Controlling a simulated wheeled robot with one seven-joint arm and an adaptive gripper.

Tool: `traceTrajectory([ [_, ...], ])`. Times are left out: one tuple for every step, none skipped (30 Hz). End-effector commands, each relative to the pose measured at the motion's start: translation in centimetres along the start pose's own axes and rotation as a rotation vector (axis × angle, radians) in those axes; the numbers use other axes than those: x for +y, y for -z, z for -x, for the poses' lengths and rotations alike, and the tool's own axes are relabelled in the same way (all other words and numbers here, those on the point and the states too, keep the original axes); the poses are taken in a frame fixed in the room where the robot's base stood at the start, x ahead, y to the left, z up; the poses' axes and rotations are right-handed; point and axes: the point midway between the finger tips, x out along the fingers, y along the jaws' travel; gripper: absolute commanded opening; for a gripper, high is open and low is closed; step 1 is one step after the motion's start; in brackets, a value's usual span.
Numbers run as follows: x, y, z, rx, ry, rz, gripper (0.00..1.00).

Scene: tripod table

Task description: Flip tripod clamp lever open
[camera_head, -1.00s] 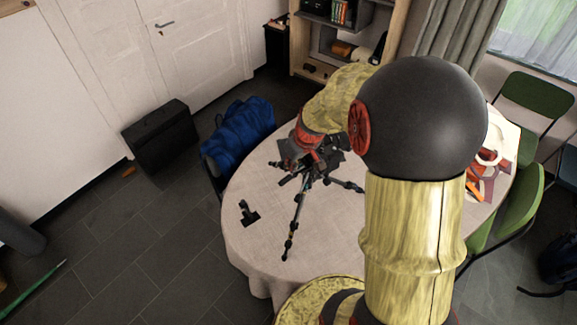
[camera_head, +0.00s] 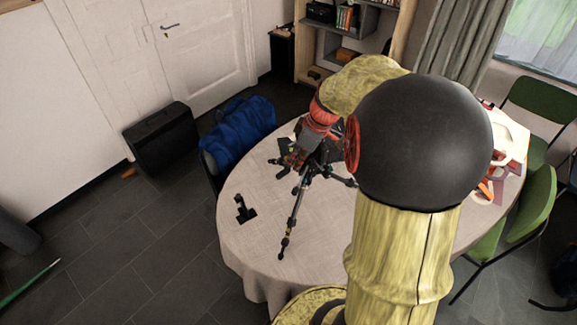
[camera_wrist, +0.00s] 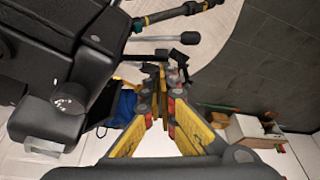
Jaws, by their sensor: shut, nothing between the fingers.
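The black tripod (camera_head: 293,213) stands with its legs spread on the table. In the wrist view its dark head (camera_wrist: 45,60) fills the upper left, close beside my gripper (camera_wrist: 166,72). It carries a round grey knob (camera_wrist: 70,103) and a pale grey block (camera_wrist: 44,147). A thin rod with a grey ball end (camera_wrist: 190,38) sticks out past my fingertips. I cannot tell for certain which part is the clamp lever. My gripper's yellow fingers are shut with nothing between them. In the head view my wrist hides part of the tripod top.
A small black bracket-like piece (camera_head: 243,209) lies on the round clothed table (camera_head: 250,245), left of the tripod. The cloth around that piece is clear. A blue bag (camera_head: 240,132) rests beside the table. Green chairs (camera_head: 530,205) stand at the right.

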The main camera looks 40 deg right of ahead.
Motion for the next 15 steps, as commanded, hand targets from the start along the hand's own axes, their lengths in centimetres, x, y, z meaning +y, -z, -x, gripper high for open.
traceTrajectory([
  [0.0,-0.3,-0.2,0.0,0.014,0.04,0.0],
  [-0.1,-0.5,-0.1,0.0,0.024,0.067,0.0],
  [-0.1,-0.7,0.0,0.0,0.037,0.103,0.0],
  [-0.2,-0.8,0.0,0.0,0.046,0.13,0.0],
  [-0.2,-0.9,0.1,0.0,0.056,0.157,0.0],
  [-0.3,-1.1,0.2,0.0,0.069,0.193,0.0],
  [-0.4,-1.2,0.2,0.0,0.079,0.22,0.0],
  [-0.4,-1.3,0.3,0.0,0.087,0.246,0.0],
  [-0.4,-1.5,0.4,0.0,0.099,0.282,0.0],
  [-0.4,-1.6,0.5,0.0,0.109,0.307,0.0],
  [-0.4,-1.8,0.5,0.0,0.118,0.332,0.0],
  [-0.5,-2.0,0.6,0.0,0.131,0.366,0.0],
  [-0.5,-2.1,0.6,-0.001,0.138,0.391,0.0],
  [-0.5,-2.2,0.7,-0.001,0.147,0.415,0.0],
  [-0.5,-2.3,0.8,0.0,0.157,0.446,0.0],
])
